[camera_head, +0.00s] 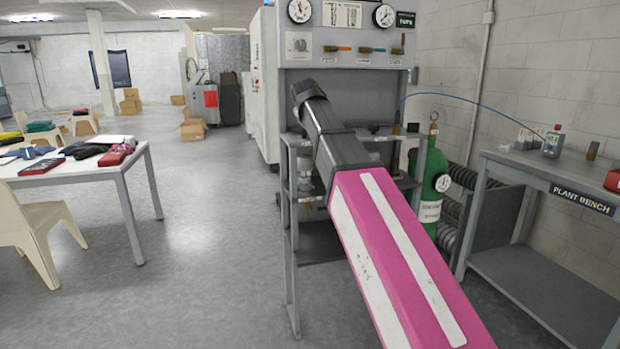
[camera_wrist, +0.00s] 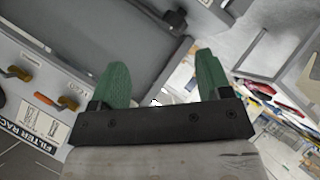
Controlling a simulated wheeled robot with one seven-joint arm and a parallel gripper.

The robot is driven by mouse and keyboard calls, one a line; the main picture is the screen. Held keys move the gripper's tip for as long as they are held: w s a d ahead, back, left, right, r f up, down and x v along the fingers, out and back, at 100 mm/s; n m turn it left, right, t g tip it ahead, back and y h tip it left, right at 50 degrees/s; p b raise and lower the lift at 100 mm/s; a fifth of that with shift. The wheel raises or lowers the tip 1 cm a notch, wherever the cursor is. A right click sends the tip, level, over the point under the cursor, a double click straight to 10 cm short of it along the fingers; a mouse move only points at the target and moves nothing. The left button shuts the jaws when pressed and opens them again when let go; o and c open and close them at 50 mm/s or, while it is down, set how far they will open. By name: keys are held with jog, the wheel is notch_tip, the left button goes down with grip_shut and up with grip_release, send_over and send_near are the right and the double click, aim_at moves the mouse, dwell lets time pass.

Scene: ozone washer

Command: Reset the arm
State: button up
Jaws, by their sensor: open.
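My gripper shows in the wrist view (camera_wrist: 160,82), with two green fingers spread apart and nothing between them. In the head view my pink and white arm rises from the lower right, and its dark end points up and left in front of the grey machine (camera_head: 345,52). My fingertips are not clearly seen in the head view. The wrist view looks tilted across the machine's panel, with an orange-handled valve (camera_wrist: 68,103) to the left of the fingers.
A plant bench (camera_head: 530,172) with bottles stands at the right. A green gas cylinder (camera_head: 432,185) stands beside the machine. A white table (camera_head: 75,172) with folded cloths and a cream chair (camera_head: 40,235) are at the left. The floor between table and machine is clear.

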jog(key=s+d+f+m+g, duration=0.1)
jog(key=s+d+f+g, duration=0.2)
jog(key=f, duration=0.9)
jog(key=s+d+f+m+g, duration=0.1)
jog(key=s+d+f+m, duration=0.2)
jog(key=f, duration=0.8)
jog(key=s+d+f+g, duration=0.2)
jog(key=d+f, duration=0.3)
jog(key=f, duration=0.7)
jog(key=s+d+f+m+g, duration=0.2)
jog(key=s+d+f+g, duration=0.1)
jog(key=s+f, duration=0.7)
jog(key=s+d+f+m+g+y, duration=0.1)
jog(key=s+d+f+m+g, duration=0.1)
jog(key=s+f, duration=0.8)
notch_tip(320, 180, down, 2)
jog(key=d+m, duration=0.1)
jog(key=d, duration=0.1)
jog(key=shift+d+f+g, duration=0.2)
jog(key=shift+d+g, duration=0.1)
jog(key=shift+g, duration=0.1)
